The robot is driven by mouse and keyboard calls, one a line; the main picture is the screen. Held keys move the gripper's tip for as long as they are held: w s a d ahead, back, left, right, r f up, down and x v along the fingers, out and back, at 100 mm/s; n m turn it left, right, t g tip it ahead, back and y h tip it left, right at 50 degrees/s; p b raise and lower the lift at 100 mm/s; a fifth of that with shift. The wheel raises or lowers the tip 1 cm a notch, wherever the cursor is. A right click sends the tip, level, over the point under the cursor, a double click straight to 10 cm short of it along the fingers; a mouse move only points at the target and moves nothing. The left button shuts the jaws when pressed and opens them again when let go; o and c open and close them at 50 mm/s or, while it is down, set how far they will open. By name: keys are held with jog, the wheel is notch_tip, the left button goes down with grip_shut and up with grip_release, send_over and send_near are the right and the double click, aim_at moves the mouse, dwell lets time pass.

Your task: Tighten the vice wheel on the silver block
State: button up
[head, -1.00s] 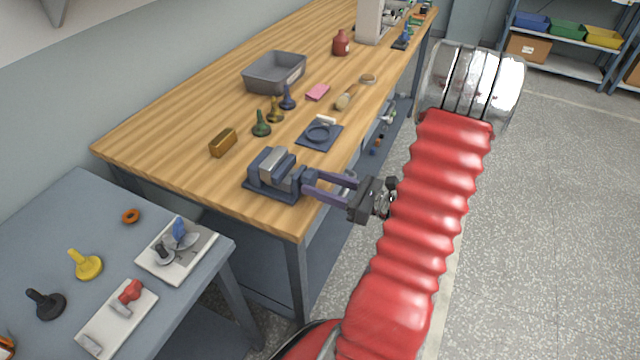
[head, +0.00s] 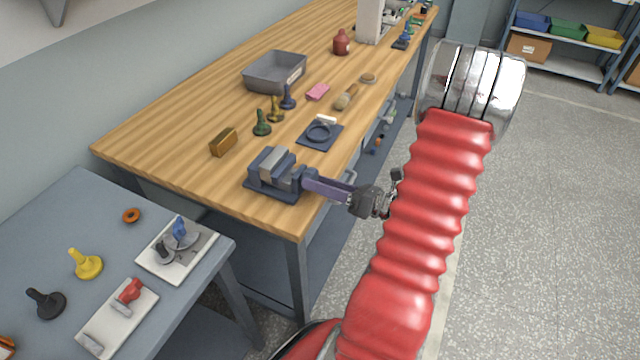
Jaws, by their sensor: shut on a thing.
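The blue-grey vice (head: 262,186) stands at the near edge of the wooden bench. The silver block (head: 277,166) sits between its jaws; I cannot tell how tightly they bear on it. My gripper (head: 308,184) reaches in from the right, its purple fingers shut on the vice wheel at the vice's right end. The fingers hide most of the wheel. The gripper is rolled so that one finger largely covers the other.
On the bench are a brass block (head: 223,142), several small bobbin-shaped pieces, a dark plate with a ring (head: 319,133), a brush (head: 346,97), a pink pad (head: 318,92) and a grey bin (head: 275,72). A lower grey table (head: 190,290) is at left.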

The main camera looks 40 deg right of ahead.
jog(key=o, duration=1)
jog(key=shift+o, duration=0.2)
jog(key=shift+s+d, duration=0.1)
jog(key=v, duration=1.3)
jog(key=shift+s, duration=0.3)
